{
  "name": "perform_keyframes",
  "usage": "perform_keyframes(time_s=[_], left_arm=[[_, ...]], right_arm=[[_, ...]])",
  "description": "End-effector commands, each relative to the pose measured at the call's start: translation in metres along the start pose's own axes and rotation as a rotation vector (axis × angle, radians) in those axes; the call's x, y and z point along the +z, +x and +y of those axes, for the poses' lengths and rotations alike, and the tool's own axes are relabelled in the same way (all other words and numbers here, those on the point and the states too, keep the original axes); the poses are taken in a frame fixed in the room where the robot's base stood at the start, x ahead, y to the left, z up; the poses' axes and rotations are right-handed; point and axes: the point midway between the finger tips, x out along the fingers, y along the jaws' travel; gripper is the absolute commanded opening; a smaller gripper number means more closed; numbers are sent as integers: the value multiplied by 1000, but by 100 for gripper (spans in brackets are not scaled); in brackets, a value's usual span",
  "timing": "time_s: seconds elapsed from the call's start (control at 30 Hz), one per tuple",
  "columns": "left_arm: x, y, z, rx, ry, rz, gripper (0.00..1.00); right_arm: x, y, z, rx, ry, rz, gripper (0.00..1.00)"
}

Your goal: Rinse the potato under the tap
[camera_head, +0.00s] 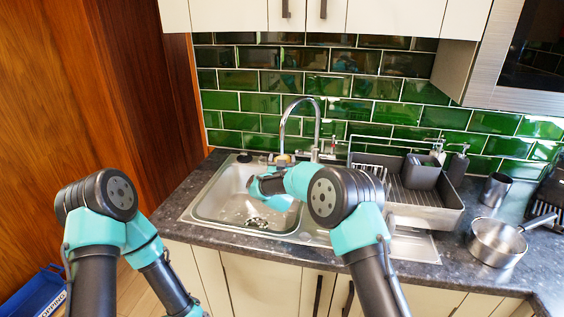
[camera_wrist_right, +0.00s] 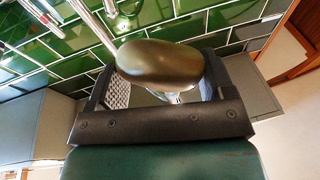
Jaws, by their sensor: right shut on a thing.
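The potato (camera_wrist_right: 158,62) is an olive-brown oval in the right wrist view. My right gripper (camera_wrist_right: 160,84) is shut on it, with one dark finger at each end. A chrome tap pipe (camera_wrist_right: 96,28) runs close beside the potato there. In the head view the tap (camera_head: 283,117) arches over the steel sink (camera_head: 226,205). My right arm reaches over the sink, its wrist near the spout, and largely hides its gripper. A small tan patch shows just below the spout; I cannot tell whether it is the potato. My left gripper is out of view.
A dish rack (camera_head: 432,207) with a grey caddy (camera_head: 421,172) stands right of the sink. A soap dispenser (camera_head: 458,164), a steel cup (camera_head: 495,190) and a saucepan (camera_head: 496,242) are further right. A blue crate (camera_head: 38,296) is at lower left.

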Motion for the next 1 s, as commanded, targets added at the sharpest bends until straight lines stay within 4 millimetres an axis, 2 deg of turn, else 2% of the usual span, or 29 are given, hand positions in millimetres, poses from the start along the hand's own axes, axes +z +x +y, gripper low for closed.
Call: perform_keyframes(time_s=[0.37,1.0], left_arm=[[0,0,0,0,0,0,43],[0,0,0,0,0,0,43]], right_arm=[[-1,-4,0,0,0,0,50],[-13,-61,4,-1,-1,0,50]])
